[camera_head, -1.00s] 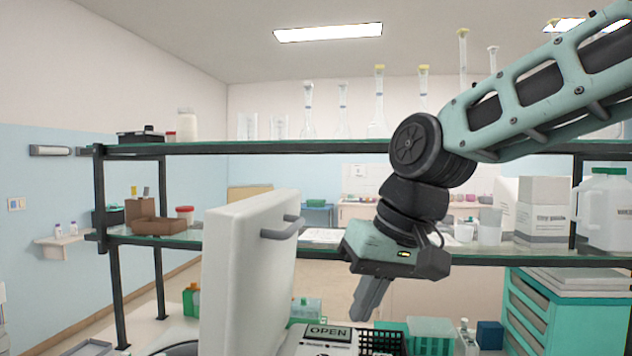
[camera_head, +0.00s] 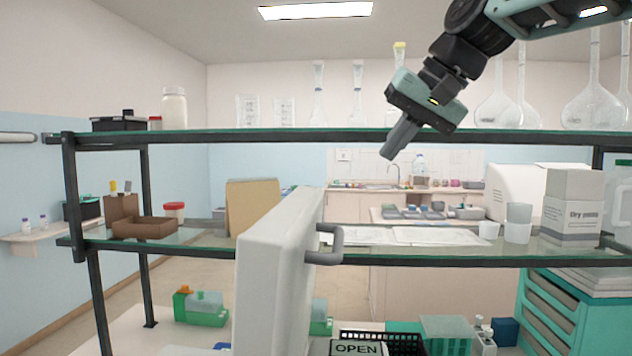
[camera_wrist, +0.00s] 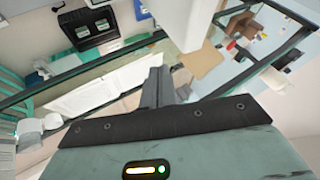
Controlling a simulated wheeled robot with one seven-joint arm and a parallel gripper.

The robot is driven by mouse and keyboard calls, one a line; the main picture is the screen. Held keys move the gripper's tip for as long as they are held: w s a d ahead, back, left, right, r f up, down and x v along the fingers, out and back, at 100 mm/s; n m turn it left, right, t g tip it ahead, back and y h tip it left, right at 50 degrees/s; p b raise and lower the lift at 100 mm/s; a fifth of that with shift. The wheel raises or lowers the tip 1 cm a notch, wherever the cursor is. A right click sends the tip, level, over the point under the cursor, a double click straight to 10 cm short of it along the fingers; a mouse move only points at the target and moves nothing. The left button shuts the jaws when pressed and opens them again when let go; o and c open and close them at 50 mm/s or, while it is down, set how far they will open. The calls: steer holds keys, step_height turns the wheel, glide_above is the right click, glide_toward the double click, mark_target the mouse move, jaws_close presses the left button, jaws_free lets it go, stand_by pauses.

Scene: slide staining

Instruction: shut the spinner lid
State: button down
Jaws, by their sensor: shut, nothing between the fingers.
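The spinner lid (camera_head: 272,275) is a white upright panel, standing open, with a grey handle (camera_head: 333,244) on its right face. In the wrist view a pale panel (camera_wrist: 192,22) at the top, likely the lid, shows beyond the fingers. My gripper (camera_head: 392,150) is shut and empty, up and to the right of the lid, at the height of the upper shelf. Its fingers also show in the wrist view (camera_wrist: 156,85). The spinner body below the lid is mostly out of frame. An OPEN sign (camera_head: 357,349) shows right of the lid's lower part.
A two-level glass shelf rack (camera_head: 230,138) crosses the scene, with glass flasks (camera_head: 500,100) on top. The lower shelf holds a brown box (camera_head: 145,227), papers (camera_head: 430,236) and a white carton (camera_head: 571,205). A black basket (camera_head: 400,340) and a teal drawer unit (camera_head: 560,310) are at the lower right.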

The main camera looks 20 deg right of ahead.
steer(key=w+a+f+p, duration=0.5)
steer(key=w+a+f, duration=0.1)
steer(key=w+f, duration=0.1)
steer(key=shift+w+a+p, duration=0.15)
steer(key=shift+a+p, duration=0.2)
steer(key=shift+a, duration=0.05)
steer(key=shift+f, duration=0.1)
